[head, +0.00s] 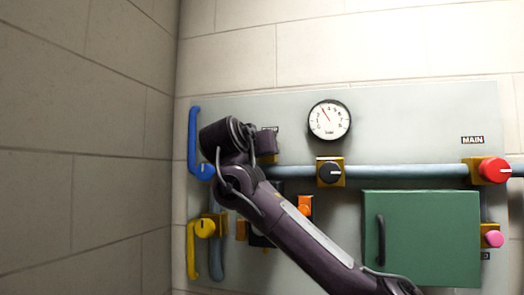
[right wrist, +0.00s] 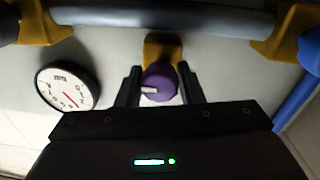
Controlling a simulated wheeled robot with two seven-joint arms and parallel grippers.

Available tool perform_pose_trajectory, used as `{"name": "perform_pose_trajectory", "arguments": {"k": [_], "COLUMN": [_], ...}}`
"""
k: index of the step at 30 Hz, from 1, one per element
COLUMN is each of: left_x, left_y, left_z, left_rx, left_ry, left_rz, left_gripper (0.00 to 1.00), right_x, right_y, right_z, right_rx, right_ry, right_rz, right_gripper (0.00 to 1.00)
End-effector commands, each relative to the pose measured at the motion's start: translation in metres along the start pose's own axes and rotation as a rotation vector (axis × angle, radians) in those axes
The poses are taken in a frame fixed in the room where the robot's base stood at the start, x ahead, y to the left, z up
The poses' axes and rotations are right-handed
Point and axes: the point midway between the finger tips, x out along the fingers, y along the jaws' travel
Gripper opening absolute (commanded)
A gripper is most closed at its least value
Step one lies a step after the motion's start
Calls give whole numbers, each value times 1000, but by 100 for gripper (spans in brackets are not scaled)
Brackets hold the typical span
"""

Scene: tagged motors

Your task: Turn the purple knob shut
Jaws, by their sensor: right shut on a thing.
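The purple knob (right wrist: 160,83) sits on a mustard-yellow valve body (right wrist: 161,47) in the right wrist view, just off the thick grey pipe (right wrist: 170,18). Its white mark points to the left in that view. My right gripper (right wrist: 160,74) has one finger on each side of the knob and is shut on it. In the head view my right arm comes in from the lower right and hides the knob and most of the gripper. My left gripper is in neither view.
The wall panel (head: 400,110) carries a gauge (head: 329,119), a black knob (head: 330,173), a red knob (head: 494,170), a pink knob (head: 494,239) and a green cabinet (head: 430,235). A blue handle (head: 194,140) and a yellow handle (head: 192,250) stand at the left, near the side wall.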

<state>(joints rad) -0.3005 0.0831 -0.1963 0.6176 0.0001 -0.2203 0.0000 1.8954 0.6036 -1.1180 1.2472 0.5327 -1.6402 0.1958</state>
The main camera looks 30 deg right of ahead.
Motion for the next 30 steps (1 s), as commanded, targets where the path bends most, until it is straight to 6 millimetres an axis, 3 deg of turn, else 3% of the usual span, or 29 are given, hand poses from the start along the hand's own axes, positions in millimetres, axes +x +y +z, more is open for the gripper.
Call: {"name": "perform_pose_trajectory", "arguments": {"k": [14,30], "left_x": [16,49], "left_y": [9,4], "left_z": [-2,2], "left_rx": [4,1], "left_ry": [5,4], "left_rz": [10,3], "left_gripper": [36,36], "right_x": [0,0], "right_y": [0,2], "right_z": [3,2], "right_rx": [-118,-602], "right_ry": [5,27], "right_rz": [2,6], "right_gripper": [11,11]}}
